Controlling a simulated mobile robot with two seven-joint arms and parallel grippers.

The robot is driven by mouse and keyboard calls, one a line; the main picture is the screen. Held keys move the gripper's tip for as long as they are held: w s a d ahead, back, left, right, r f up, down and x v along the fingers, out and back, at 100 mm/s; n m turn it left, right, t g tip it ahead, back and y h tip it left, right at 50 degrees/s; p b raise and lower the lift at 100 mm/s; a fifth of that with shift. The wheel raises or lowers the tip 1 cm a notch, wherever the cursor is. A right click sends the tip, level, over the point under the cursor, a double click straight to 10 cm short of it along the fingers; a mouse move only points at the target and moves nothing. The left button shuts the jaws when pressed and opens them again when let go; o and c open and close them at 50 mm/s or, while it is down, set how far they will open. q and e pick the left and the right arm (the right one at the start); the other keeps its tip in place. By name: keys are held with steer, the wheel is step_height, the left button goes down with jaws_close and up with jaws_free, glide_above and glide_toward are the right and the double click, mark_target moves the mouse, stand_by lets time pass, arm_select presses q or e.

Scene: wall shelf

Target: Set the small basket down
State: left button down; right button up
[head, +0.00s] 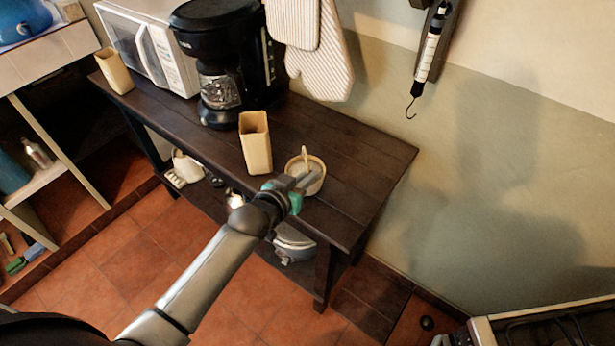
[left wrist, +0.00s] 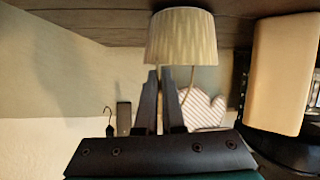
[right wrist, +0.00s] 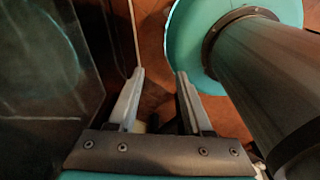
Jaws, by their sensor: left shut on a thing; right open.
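The small basket (head: 291,165) is round and cream-coloured with an arched handle, and is over the dark wooden table (head: 365,150) near its right end. In the left wrist view, which is upside down, the basket (left wrist: 180,40) looks upright. Its base is at or very near the tabletop; I cannot tell if it touches. My left gripper (head: 308,180) is shut on the basket, its fingers (left wrist: 165,75) at the rim and handle; the exact grip is partly hidden. My right gripper (right wrist: 158,75) is open and empty, away from the table.
A tall tan container (head: 255,145) stands just left of the basket. Behind it are a black coffee maker (head: 222,60) and a white microwave (head: 150,45). Striped mitts (head: 320,60) and a hook scale (head: 430,50) hang on the wall. The table's right end is clear.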

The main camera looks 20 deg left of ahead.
arm_select(q)
steer(key=c, duration=1.5)
jaws_free()
steer(key=shift+f, duration=0.2)
steer(key=o, duration=0.5)
steer(key=shift+c, duration=0.2)
steer(key=shift+r, duration=0.1)
steer(key=shift+r, duration=0.2)
steer(key=p+v, duration=0.2)
steer(key=v, duration=1)
steer(key=shift+a+f, duration=0.1)
